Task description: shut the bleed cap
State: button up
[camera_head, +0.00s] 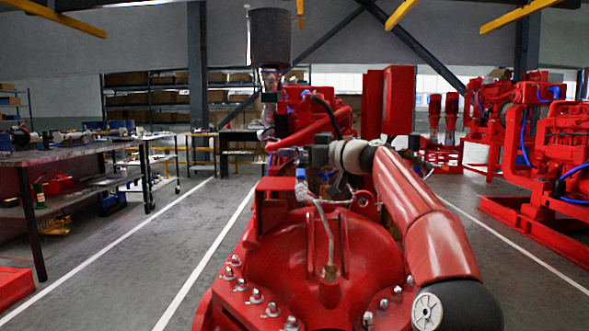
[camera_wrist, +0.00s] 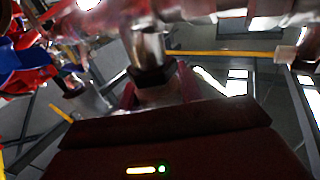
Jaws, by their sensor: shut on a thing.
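My gripper (camera_wrist: 157,92) is seen in the wrist view above its dark red housing. Its two reddish fingers stand on either side of a dark six-sided piece, which I take to be the bleed cap (camera_wrist: 152,76). The fingers are shut on it. A shiny metal stem (camera_wrist: 149,46) runs up from the cap to blurred pipework. In the head view my red arm reaches from the lower right to the middle of the pumpset (camera_head: 300,245). There the cap cannot be made out, and the fingertips are hard to tell from the machine parts.
A blue-topped fitting (camera_head: 300,174) with a thin metal pipe (camera_head: 326,228) stands close left of my arm's end. Studs with nuts (camera_head: 255,296) ring the red casing. A workbench (camera_head: 80,150) is at left, other red machines (camera_head: 560,150) at right. Floor lanes between are clear.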

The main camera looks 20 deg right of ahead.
jog(key=m+t+h+b, duration=0.2)
jog(key=h+b, duration=0.1)
jog(key=shift+f, duration=0.2)
jog(key=shift+w+d+r+m+t+h+b, duration=0.15)
jog(key=shift+m+t+h+b, duration=0.2)
jog(key=shift+m+h, duration=0.55)
jog(key=shift+d+r+m+t+h+b, duration=0.2)
jog(key=shift+m+h+b, duration=0.35)
jog(key=shift+h, duration=0.55)
jog(key=o, duration=1)
jog(key=shift+f, duration=0.1)
